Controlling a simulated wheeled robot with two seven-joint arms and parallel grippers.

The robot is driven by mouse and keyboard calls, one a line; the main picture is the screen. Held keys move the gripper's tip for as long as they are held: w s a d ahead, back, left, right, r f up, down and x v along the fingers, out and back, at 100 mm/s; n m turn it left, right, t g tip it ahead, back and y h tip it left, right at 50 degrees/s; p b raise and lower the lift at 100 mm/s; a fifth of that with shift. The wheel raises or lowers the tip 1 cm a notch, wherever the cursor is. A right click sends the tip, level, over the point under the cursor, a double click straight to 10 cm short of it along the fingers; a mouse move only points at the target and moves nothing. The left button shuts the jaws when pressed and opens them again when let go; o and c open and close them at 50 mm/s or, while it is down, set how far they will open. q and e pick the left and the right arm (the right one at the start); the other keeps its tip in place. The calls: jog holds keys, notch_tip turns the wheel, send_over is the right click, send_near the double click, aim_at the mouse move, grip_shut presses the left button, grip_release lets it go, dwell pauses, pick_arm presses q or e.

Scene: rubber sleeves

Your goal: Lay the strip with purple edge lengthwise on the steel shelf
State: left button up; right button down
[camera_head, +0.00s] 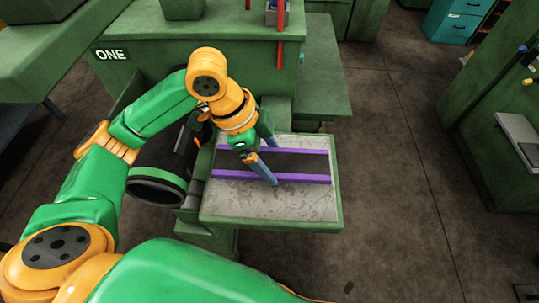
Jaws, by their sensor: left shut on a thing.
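The strip with purple edge (300,163) is dark with a purple line along each long side. It lies across the grey steel shelf (240,208), running left to right, close to flat; I cannot tell whether it touches the surface all along. My left gripper (269,160) points down over the strip's left part. Its fingers straddle the strip, one on the near side and one at the far side, and are shut on it. The arm hides part of the strip's left end. My right gripper is not in view.
A black roll with a green band (157,187) sits left of the shelf, below the green machine marked ONE (180,52). A red upright bar (281,35) stands behind the shelf. Green cabinets (500,130) stand at the right. The floor (400,200) between is clear.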

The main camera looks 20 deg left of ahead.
aim_at(277, 172)
pick_arm(q)
jog(key=shift+w+a+f+b, duration=0.1)
jog(key=shift+w+f+b, duration=0.15)
jog(key=shift+f, duration=0.45)
jog(key=shift+w+a+f+b, duration=0.1)
jog(key=shift+w+f+b, duration=0.15)
jog(key=shift+f, duration=0.45)
jog(key=shift+w+f+b, duration=0.15)
jog(key=shift+f+b, duration=0.2)
jog(key=shift+f, duration=0.35)
jog(key=o, duration=1.1)
jog(key=shift+o, duration=0.2)
jog(key=v, duration=0.7)
